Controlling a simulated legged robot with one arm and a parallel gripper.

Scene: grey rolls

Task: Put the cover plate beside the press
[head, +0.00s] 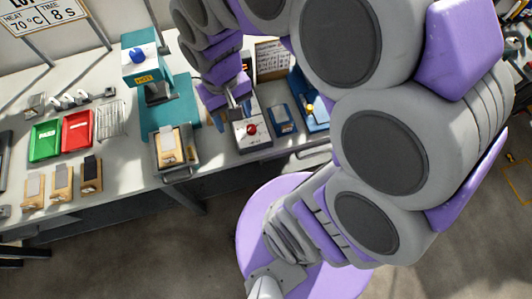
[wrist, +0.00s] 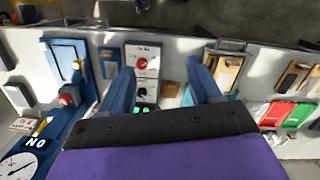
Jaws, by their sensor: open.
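The teal press (head: 140,60) stands on the bench with a blue knob on top and a yellow HOT label. A wooden fixture (head: 168,149) holding a pale plate lies at its front; a similar fixture shows in the wrist view (wrist: 222,71). I cannot tell which piece is the cover plate. My gripper (head: 233,116) is over the bench right of the press, by a grey box (head: 252,133) with a red button. In the wrist view, its two blue fingers (wrist: 162,88) are apart, with nothing held between them. The grey box (wrist: 143,62) shows beyond them.
Green (head: 45,140) and red (head: 78,131) trays, a wire rack (head: 111,121) and several wooden boards with plates (head: 62,181) are on the bench's left. A blue device (head: 283,118) and a blue fixture (head: 312,112) stand right of the grey box.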

